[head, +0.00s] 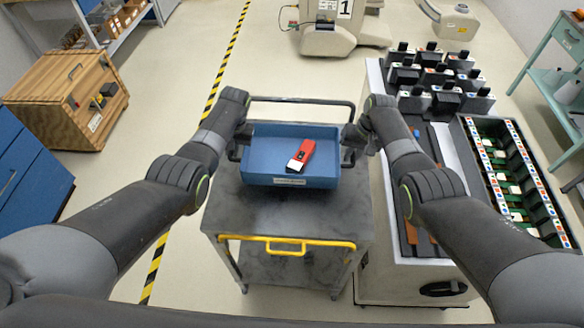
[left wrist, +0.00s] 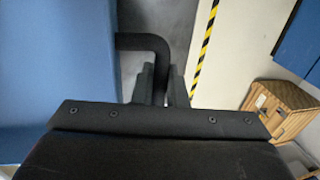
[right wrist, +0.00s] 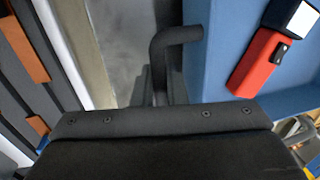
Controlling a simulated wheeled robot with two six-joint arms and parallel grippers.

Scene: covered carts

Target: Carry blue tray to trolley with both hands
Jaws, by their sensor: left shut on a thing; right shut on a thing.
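The blue tray (head: 262,172) is over the top of the grey trolley (head: 290,217); I cannot tell whether it rests on the trolley or hangs just above it. A red device with a white end (head: 301,156) lies inside the tray, and it also shows in the right wrist view (right wrist: 262,58). My left gripper (head: 238,150) is shut on the tray's left handle, a dark bar in the left wrist view (left wrist: 145,42). My right gripper (head: 350,147) is shut on the right handle, seen in the right wrist view (right wrist: 172,40). The fingertips are partly hidden.
The trolley has a yellow front handle (head: 285,245). A white cart (head: 380,235) with several dark devices (head: 440,75) and a crate of parts (head: 552,225) stands close on the right. A wooden box (head: 68,100) is at the left. Floor left of the trolley is clear.

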